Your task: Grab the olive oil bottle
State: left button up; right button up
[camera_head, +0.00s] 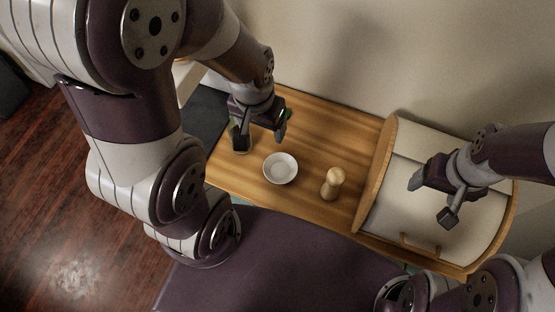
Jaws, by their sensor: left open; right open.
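I cannot clearly make out an olive oil bottle. A small dark greenish shape shows by the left gripper's fingers, but I cannot tell whether it is part of a bottle. My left gripper (262,134) is open and points down over the left part of the wooden counter (318,118), behind and left of a white bowl (280,168). The gripper and its arm hide part of the counter there. My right gripper (431,199) is open over the cream lid of a wooden bread box (395,205), with nothing visible between its fingers.
A wooden mill (332,184) stands upright between the bowl and the bread box. The bread box fills the counter's right end, with a wooden handle (420,244) at its front. A wall rises behind. The counter behind the bowl and mill is clear.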

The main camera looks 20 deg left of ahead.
aim_at(234, 130)
jog(key=k+j+u, duration=0.2)
jog(key=u, duration=0.2)
jog(key=k+j+u, duration=0.1)
jog(key=j+u, duration=0.25)
jog(key=k+j+u, duration=0.15)
jog(key=u, duration=0.25)
jog(key=i+j, duration=0.05)
jog(key=j, duration=0.05)
